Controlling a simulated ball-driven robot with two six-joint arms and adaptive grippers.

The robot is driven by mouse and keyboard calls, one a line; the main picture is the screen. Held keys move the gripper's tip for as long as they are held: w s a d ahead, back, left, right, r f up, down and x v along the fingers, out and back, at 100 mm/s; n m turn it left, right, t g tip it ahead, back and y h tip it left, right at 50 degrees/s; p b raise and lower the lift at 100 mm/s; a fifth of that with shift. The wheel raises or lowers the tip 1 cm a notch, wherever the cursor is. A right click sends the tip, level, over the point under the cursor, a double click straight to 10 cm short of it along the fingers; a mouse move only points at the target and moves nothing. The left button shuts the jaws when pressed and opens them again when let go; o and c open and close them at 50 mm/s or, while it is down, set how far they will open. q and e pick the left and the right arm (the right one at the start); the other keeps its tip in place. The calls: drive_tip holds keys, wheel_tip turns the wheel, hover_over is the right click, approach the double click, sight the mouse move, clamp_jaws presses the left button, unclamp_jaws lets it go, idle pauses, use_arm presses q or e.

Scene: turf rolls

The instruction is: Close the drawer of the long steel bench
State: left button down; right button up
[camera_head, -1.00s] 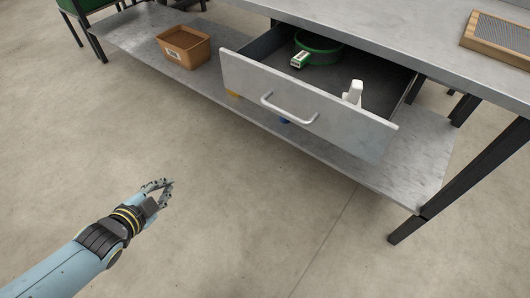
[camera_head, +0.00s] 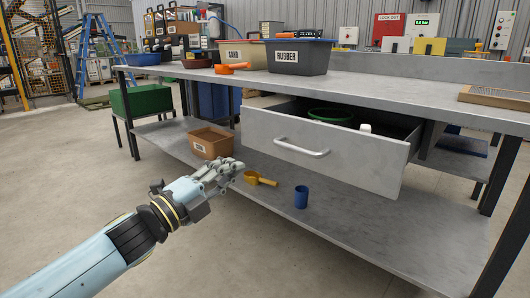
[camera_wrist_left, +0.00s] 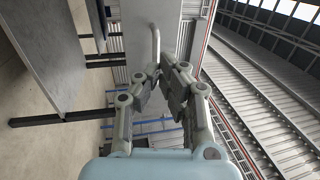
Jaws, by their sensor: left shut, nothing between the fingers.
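The long steel bench (camera_head: 400,93) stands across the head view. Its drawer (camera_head: 365,158) is pulled out, with a plain grey front and a pale bar handle (camera_head: 301,148). A green round item (camera_head: 330,115) and a white item (camera_head: 365,128) show inside it. My left gripper (camera_head: 232,168) is shut and empty, left of the handle and a little lower, apart from the drawer. The left wrist view shows the handle (camera_wrist_left: 155,42) on the drawer front just beyond the fingers (camera_wrist_left: 160,70). My right gripper is out of view.
The lower shelf (camera_head: 340,215) holds a brown bin (camera_head: 211,143), a yellow scoop (camera_head: 260,179) and a blue cup (camera_head: 301,197). Labelled bins (camera_head: 299,57) stand on the bench top. A wooden-framed screen (camera_head: 500,97) lies at right. Open floor lies in front.

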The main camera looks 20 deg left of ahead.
sight(273, 141)
use_arm(q)
drive_tip(key=x, duration=0.9)
drive_tip(key=shift+w, duration=0.25)
drive_tip(key=shift+w+d+r, duration=0.1)
drive_tip(key=shift+w+d, duration=0.05)
drive_tip(key=shift+w, duration=0.3)
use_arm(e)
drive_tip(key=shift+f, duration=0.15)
